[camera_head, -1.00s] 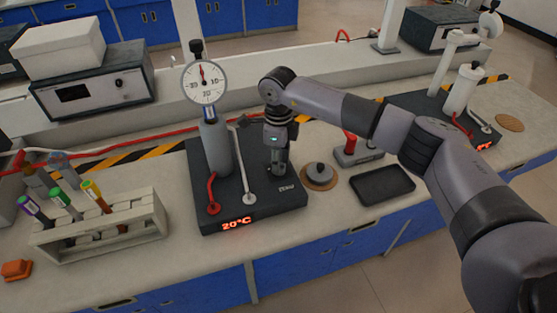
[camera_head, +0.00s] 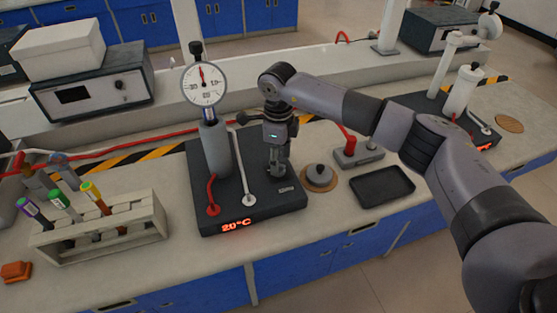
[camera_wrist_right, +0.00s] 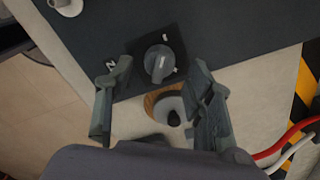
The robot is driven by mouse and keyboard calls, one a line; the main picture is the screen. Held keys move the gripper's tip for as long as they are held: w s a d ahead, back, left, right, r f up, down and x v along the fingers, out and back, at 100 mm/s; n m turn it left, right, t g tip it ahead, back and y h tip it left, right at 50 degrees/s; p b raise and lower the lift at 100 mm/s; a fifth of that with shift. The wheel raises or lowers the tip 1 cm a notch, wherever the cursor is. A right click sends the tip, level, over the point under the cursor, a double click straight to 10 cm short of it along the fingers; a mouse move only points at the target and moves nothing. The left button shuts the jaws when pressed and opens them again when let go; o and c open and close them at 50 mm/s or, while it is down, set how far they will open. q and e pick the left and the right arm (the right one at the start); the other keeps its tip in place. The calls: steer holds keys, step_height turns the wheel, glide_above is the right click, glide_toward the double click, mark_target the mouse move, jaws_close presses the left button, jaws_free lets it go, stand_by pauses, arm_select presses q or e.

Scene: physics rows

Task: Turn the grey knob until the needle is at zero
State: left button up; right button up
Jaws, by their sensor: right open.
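The grey knob (camera_wrist_right: 159,63) sits on a dark square plate on the dark instrument box (camera_head: 256,218). My right gripper (camera_wrist_right: 160,82) is open, its two fingers apart on either side of the knob in the wrist view, and I see no contact. In the head view my right gripper (camera_head: 278,168) points down over the box's right part and hides the knob. The round white gauge (camera_head: 204,92) stands on a grey cylinder at the box's back left. My left gripper is not in view.
A grey lid-like disc (camera_head: 319,176) with a black top lies on a round wooden mat, right of the box. A black tray (camera_head: 382,186) lies farther right. A rack of tubes (camera_head: 105,231) stands at the left. A red lead (camera_head: 211,190) and a white one run on the box.

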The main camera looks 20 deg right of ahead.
step_height(320, 180, up, 11)
steer(key=shift+f, duration=0.15)
stand_by(0.5)
